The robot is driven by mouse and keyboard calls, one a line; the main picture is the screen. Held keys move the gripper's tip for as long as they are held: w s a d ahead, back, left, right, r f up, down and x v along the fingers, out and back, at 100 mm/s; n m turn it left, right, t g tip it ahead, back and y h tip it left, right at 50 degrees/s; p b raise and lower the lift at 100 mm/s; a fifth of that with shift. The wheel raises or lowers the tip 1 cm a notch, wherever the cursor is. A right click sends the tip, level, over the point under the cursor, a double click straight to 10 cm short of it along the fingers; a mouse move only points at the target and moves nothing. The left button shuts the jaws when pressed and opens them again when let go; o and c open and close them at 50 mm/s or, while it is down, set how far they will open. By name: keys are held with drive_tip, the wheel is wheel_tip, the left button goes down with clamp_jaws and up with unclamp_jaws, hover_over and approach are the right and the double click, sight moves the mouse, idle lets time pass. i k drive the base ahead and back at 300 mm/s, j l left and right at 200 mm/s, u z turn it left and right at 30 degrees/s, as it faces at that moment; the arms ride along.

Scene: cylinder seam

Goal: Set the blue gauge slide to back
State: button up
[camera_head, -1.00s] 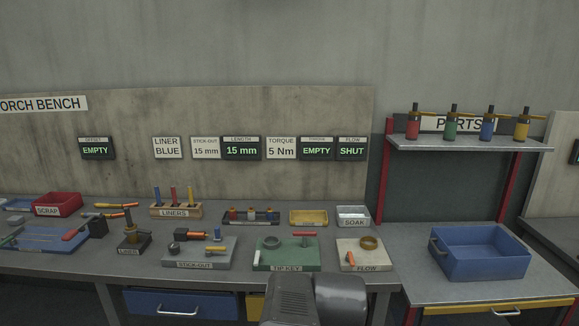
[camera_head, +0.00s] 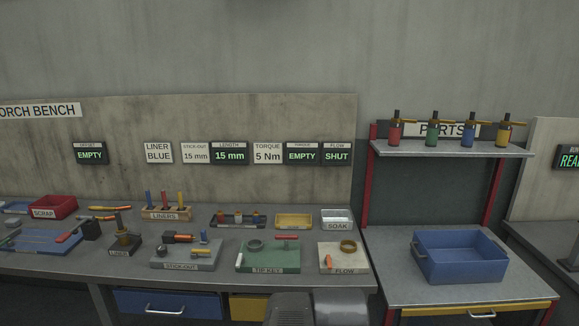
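No blue piece can be told for certain as the blue gauge slide. On the parts shelf, a blue-bodied part (camera_head: 467,131) with a dark top and a yellow arm stands between a green one and a yellow one. On the bench, the stick-out block (camera_head: 186,255) carries a small blue piece (camera_head: 203,238) with an orange-and-dark piece beside it; details are too small to tell. My gripper is not in view; only grey parts of my arm show at the bottom edge.
A blue open bin (camera_head: 459,257) stands on the right-hand table below the parts shelf (camera_head: 450,150). The bench (camera_head: 130,262) holds a red scrap tray (camera_head: 53,208), liners rack (camera_head: 166,213), green tip-key block (camera_head: 268,258) and flow block (camera_head: 343,258). The bench's front edge is near my arm.

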sight(204, 240)
drive_tip(key=i+j, duration=0.85)
drive_tip(key=i, duration=0.2)
